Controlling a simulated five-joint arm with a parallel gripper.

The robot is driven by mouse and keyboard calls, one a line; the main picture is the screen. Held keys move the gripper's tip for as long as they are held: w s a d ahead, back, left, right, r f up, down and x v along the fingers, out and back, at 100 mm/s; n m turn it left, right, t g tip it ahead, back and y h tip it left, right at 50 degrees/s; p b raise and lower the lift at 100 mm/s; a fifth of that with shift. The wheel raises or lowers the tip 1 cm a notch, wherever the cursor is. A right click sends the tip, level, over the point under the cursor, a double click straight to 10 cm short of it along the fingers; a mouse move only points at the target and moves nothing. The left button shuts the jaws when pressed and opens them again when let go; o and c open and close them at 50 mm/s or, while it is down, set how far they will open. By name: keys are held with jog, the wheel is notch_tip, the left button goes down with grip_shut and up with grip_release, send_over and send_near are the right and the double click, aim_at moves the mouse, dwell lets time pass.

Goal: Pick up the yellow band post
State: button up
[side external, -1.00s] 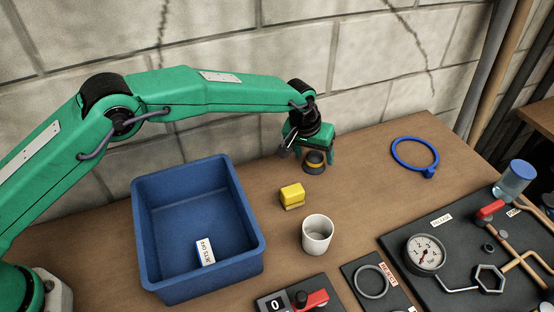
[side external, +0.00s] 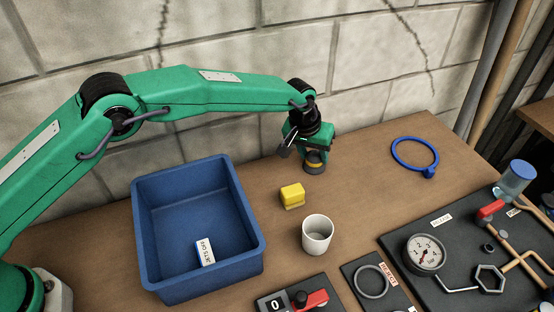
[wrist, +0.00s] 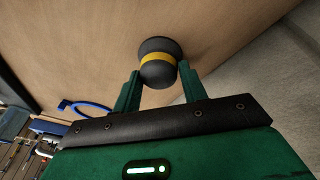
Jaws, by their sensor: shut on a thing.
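The yellow band post (side external: 314,168) is a short dark post with a yellow band round its middle. It stands upright on the brown workbench, near the wall. My gripper (side external: 315,158) is directly above and around it, with the green fingers closed on its sides. In the wrist view, the post (wrist: 158,60) sits between the two fingertips, and its yellow band shows clearly. The fingers hide part of the post in the side view.
A blue bin (side external: 255,245) with a labelled thing inside stands left. A yellow block (side external: 292,194) and a white cup (side external: 317,236) are in front of the post. A blue ring (side external: 398,160) lies right. A gauge panel (side external: 455,255) fills the front right.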

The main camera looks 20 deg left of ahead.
aim_at(318, 151)
jog(key=shift+r, duration=0.55)
notch_tip(318, 151, up, 3)
jog(key=shift+f, duration=0.1)
jog(key=s+d+r, duration=0.5)
jog(key=s+r, duration=0.2)
jog(key=s, duration=0.3)
jog(key=shift+s+d, duration=0.15)
jog(key=shift+s, duration=0.05)
